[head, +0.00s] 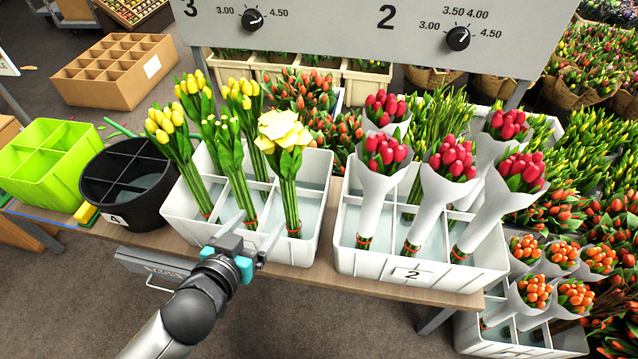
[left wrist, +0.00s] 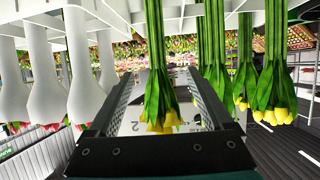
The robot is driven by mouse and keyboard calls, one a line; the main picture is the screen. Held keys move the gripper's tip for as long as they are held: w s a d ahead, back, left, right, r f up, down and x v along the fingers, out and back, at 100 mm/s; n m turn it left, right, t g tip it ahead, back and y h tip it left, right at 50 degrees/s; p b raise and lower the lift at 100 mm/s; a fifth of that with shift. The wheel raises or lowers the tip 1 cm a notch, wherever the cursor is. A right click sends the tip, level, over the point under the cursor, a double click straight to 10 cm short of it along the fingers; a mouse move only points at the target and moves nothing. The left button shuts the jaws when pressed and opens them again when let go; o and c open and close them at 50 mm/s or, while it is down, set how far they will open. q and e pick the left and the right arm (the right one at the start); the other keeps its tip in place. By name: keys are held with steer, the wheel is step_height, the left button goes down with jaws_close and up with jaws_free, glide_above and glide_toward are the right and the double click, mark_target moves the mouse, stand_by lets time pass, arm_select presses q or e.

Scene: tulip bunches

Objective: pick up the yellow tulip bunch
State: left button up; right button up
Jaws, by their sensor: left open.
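Several yellow tulip bunches stand in the left white crate (head: 318,165). One, with large pale yellow open blooms (head: 283,132), stands at the front right; another yellow bunch (head: 232,160) stands left of it, and one more (head: 170,140) at the front left. My left gripper (head: 258,228) is open at the crate's front wall, below the blooms. In the left wrist view, which is upside down, a yellow bunch (left wrist: 160,100) shows between the open fingers (left wrist: 163,76); no finger is seen closed on it. More yellow bunches (left wrist: 275,95) show at the right. My right gripper is out of view.
Crate 2 (head: 413,272) with red tulips in white paper (head: 440,195) stands close on the right. A black bucket (head: 128,190) and a green divided crate (head: 45,160) stand left. A grey sign panel (head: 340,30) hangs behind. The floor in front is clear.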

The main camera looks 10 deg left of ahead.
mark_target(285, 188)
arm_select(q)
steer(key=b+x, duration=0.3)
steer(key=x, duration=0.5)
steer(key=shift+w+d+r, duration=0.1)
steer(key=shift+w+r, duration=0.05)
steer(key=shift+w, duration=0.1)
steer(key=shift+w+d+f, duration=0.1)
steer(key=shift+w+f, duration=0.15)
steer(key=shift+w, duration=0.45)
steer(key=shift+w+d+f+b, duration=0.15)
steer(key=shift+w+d+b, duration=0.1)
steer(key=shift+w+b, duration=0.5)
steer(key=shift+w+d+f+b, duration=0.1)
steer(key=shift+w+d+b, duration=0.2)
steer(key=shift+w, duration=0.8)
steer(key=shift+w+f, duration=0.25)
steer(key=shift+w, duration=0.45)
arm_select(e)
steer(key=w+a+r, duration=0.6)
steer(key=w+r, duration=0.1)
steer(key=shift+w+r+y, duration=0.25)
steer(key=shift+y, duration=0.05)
arm_select(q)
steer(key=shift+c, duration=0.3)
jaws_close()
